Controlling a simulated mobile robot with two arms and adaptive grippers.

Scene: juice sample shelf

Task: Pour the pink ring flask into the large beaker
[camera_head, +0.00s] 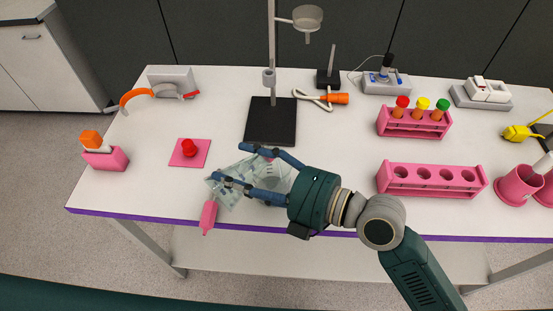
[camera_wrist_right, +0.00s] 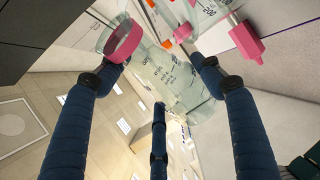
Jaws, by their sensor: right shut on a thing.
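My right gripper (camera_head: 232,162) reaches in from the right, over the front of the table. It is shut on the pink ring flask (camera_wrist_right: 165,80), a clear glass vessel with dark markings. The flask is tilted between the fingers in the right wrist view, with its pink ring (camera_wrist_right: 122,42) at the upper left. Another clear marked glass, apparently the large beaker (camera_wrist_right: 190,15), shows beyond it. In the head view the clear glass overlaps around the fingers, so I cannot tell whether the two vessels touch. I see no clear liquid stream. My left gripper is not in view.
A small pink item (camera_head: 209,216) is at the front edge, left of the gripper. A stand with a black base (camera_head: 270,128) rises behind. A pink rack (camera_head: 432,182) with empty holes is to the right. A red-knobbed pink plate (camera_head: 203,154) is to the left.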

